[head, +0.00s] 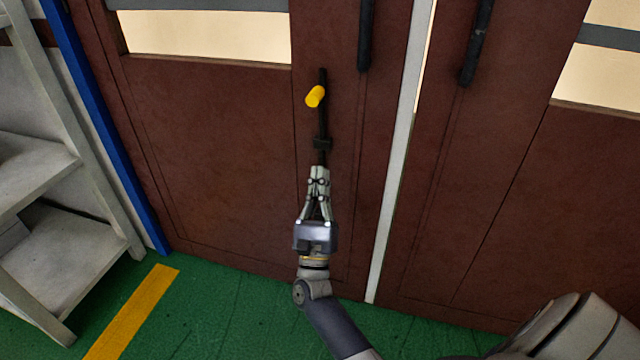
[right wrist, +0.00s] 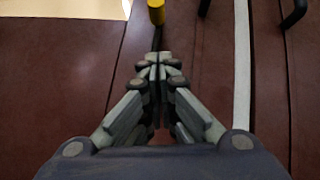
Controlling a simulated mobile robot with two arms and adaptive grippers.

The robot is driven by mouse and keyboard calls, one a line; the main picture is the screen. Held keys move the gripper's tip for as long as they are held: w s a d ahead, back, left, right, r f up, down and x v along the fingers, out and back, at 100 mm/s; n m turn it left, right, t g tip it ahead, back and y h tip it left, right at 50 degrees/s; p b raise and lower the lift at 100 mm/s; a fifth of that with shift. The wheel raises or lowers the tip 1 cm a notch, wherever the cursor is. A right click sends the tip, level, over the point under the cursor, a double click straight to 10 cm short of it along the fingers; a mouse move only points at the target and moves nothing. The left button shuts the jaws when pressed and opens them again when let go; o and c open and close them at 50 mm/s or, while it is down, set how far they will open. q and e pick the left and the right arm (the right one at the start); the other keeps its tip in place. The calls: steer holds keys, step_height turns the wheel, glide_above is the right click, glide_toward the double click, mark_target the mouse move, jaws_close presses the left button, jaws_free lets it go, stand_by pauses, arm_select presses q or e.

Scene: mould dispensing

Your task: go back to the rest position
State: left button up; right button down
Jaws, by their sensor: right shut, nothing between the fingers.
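My right gripper (head: 319,172) is shut and empty, with its fingertips together. It points at the lower part of a dark red door (head: 215,150). In the right wrist view its closed fingertips (right wrist: 157,60) sit in the middle, just below a black bar with a yellow cylinder (right wrist: 156,12). In the head view the black bar (head: 322,120) and yellow cylinder (head: 315,96) show beyond the fingertips. I cannot tell whether the fingertips touch the bar. My left gripper is out of view.
A second dark red door (head: 490,190) stands to the right, past a pale strip (head: 396,180). Black handles (head: 366,35) are higher up. A grey shelf (head: 75,250) stands at the left, beside a blue post (head: 110,140). The green floor (head: 215,310) has a yellow line (head: 133,312).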

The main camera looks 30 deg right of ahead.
steer(key=shift+s+a+f, duration=0.2)
steer(key=shift+s+f, duration=0.05)
stand_by(0.4)
